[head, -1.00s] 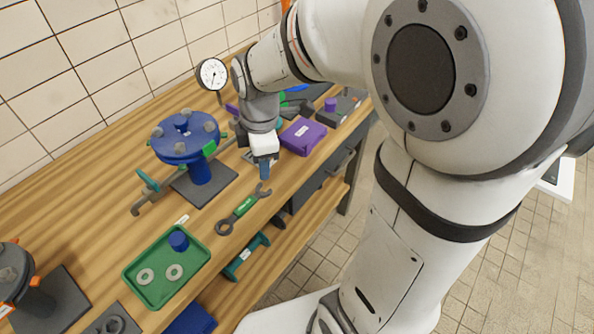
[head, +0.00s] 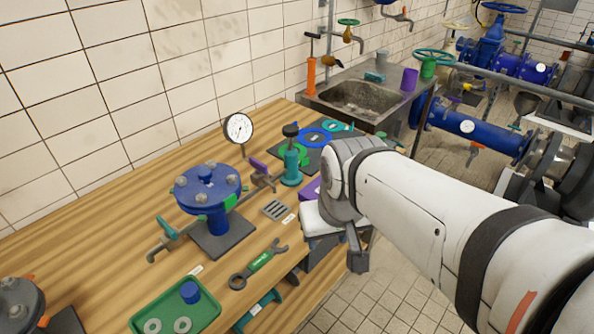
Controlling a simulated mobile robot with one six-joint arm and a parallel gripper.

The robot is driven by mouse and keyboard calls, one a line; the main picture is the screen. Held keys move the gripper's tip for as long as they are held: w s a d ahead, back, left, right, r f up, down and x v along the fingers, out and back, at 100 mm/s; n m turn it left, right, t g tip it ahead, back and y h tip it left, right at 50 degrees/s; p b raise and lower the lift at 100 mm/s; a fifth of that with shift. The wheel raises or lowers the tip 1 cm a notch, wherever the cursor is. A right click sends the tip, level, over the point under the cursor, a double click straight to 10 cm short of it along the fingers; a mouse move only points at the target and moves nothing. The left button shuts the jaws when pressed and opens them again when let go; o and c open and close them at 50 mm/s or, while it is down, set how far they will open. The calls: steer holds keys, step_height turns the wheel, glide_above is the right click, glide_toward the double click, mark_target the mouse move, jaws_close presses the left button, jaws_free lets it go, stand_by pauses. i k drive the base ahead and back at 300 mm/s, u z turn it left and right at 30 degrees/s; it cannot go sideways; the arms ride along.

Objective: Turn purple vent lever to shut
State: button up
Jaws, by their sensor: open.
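The purple vent lever (head: 259,167) is on the small pipe fitting at the right side of the blue flanged vessel (head: 208,190). It slants down to the right, just below and right of the dial gauge. My gripper (head: 357,260) is over the bench's front edge, right of and nearer than the lever, clear of it. It hangs downward and is open; the wrist hides much of it and I see nothing held.
A green pump-like piece (head: 291,162) stands right of the lever. The dial gauge (head: 238,128) rises behind the vessel. A wrench (head: 258,263) and a green tray (head: 176,307) lie in front. A teal lever (head: 167,228) is on the vessel's left. A sink (head: 358,98) stands beyond.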

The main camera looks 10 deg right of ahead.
mark_target(261, 168)
steer(key=u, duration=0.95)
steer(key=k, duration=0.75)
steer(key=z, duration=0.5)
steer(key=i, duration=1)
steer(key=z, duration=0.05)
